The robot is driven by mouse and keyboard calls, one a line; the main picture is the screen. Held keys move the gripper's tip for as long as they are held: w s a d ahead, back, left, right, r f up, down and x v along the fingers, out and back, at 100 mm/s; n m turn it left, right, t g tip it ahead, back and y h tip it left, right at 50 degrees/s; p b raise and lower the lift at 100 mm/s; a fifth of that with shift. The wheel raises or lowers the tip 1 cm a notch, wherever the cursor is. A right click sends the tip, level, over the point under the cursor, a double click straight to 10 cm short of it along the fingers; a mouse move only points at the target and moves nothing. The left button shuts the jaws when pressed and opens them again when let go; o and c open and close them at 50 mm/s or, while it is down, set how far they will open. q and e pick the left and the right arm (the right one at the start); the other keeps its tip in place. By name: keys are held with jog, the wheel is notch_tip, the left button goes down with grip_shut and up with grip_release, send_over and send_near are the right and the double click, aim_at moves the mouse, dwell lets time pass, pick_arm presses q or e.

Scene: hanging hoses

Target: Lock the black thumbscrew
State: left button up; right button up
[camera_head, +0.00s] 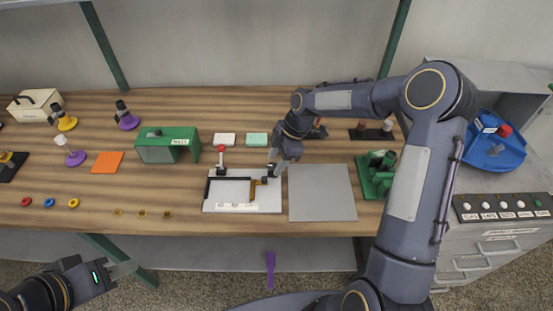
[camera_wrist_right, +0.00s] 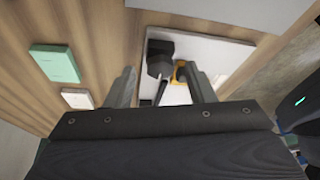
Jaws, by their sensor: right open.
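A white plate (camera_head: 231,206) on the table carries a black bar, an orange-brown bar (camera_head: 254,190) and a red-topped post (camera_head: 221,153). A black knob (camera_wrist_right: 158,64), which looks like the thumbscrew, shows in the right wrist view near the plate's edge, beside an orange part (camera_wrist_right: 181,72). My right gripper (camera_wrist_right: 163,84) is open, its two fingers apart on either side of the knob and the orange part. I cannot tell whether they touch. In the head view my right gripper (camera_head: 274,164) is over the plate's back right corner and partly hides the knob. My left gripper (camera_head: 124,269) is in front of the table, away from the plate.
A grey mat (camera_head: 321,193) lies right of the plate. White and mint blocks (camera_head: 257,139) lie behind it.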

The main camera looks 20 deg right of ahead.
jog(key=shift+a+f, duration=0.15)
jog(key=shift+f, duration=0.1)
jog(key=c, duration=1)
